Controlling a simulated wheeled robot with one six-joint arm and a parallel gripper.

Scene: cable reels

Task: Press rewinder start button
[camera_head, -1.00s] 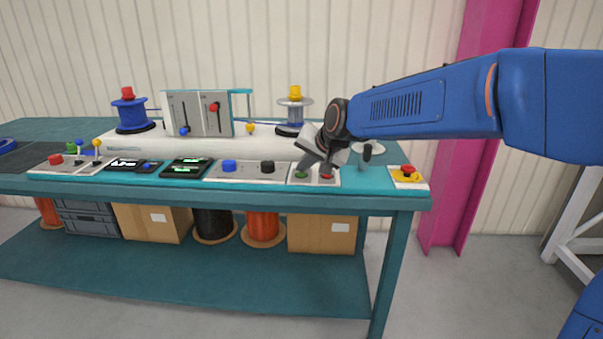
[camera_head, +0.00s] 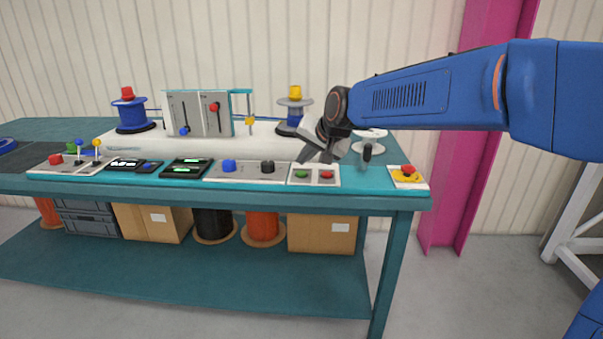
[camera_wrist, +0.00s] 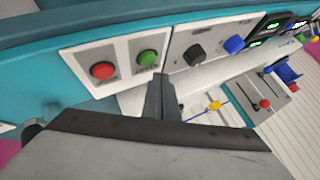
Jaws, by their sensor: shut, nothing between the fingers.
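The start button is the green button (camera_head: 302,174) on a white two-button panel (camera_head: 314,183) at the bench's front right. A red button (camera_head: 326,174) sits to its right on the same panel. In the wrist view the green button (camera_wrist: 147,58) and the red button (camera_wrist: 103,70) show clear and uncovered. My gripper (camera_head: 303,159) is shut and empty, its tips above and just behind the green button, apart from it. In the wrist view the closed fingers (camera_wrist: 161,80) point toward the panel close to the green button.
A panel with blue (camera_head: 229,166) and black (camera_head: 267,166) knobs lies left of the button panel. A black upright lever (camera_head: 367,152) and a red emergency stop (camera_head: 407,171) stand to the right. Spools (camera_head: 131,113) and a slider panel (camera_head: 198,114) stand behind.

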